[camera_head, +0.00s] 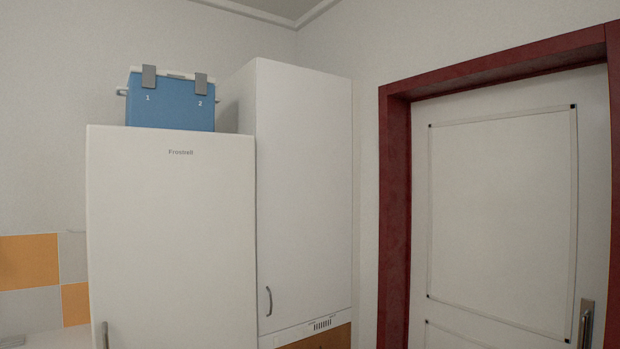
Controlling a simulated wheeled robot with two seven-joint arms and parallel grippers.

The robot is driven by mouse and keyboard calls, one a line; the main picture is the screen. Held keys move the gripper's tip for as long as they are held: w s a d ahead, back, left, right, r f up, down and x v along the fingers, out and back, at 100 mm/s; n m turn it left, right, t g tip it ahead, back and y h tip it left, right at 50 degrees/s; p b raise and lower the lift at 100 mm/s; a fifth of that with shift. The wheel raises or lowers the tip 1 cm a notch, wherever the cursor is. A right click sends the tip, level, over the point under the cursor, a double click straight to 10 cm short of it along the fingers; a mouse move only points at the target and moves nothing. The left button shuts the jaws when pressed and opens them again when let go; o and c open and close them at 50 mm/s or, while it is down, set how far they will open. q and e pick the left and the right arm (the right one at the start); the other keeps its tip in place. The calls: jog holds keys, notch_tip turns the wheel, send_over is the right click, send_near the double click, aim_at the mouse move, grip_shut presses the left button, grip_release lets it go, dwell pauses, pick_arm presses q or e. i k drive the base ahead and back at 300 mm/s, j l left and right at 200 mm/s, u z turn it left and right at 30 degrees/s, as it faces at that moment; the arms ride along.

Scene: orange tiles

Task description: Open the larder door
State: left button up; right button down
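A tall white cabinet (306,190) stands in the middle, its front door shut, with a small grey curved handle (268,301) low on the left edge. A white door (500,210) in a dark red frame (395,220) is at the right, also shut, with a metal lever handle (585,324) at its lower right. No label marks either one as the larder. Neither of my grippers is in view.
A white fridge (170,230) marked "Frostrell" stands left of the cabinet, its handle (104,336) at the lower left. A blue cool box (170,105) sits on top of it. Orange and grey tiles (28,262) line the left wall. The floor is out of view.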

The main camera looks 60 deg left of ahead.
aim_at(304, 115)
jog(key=u, duration=2.05)
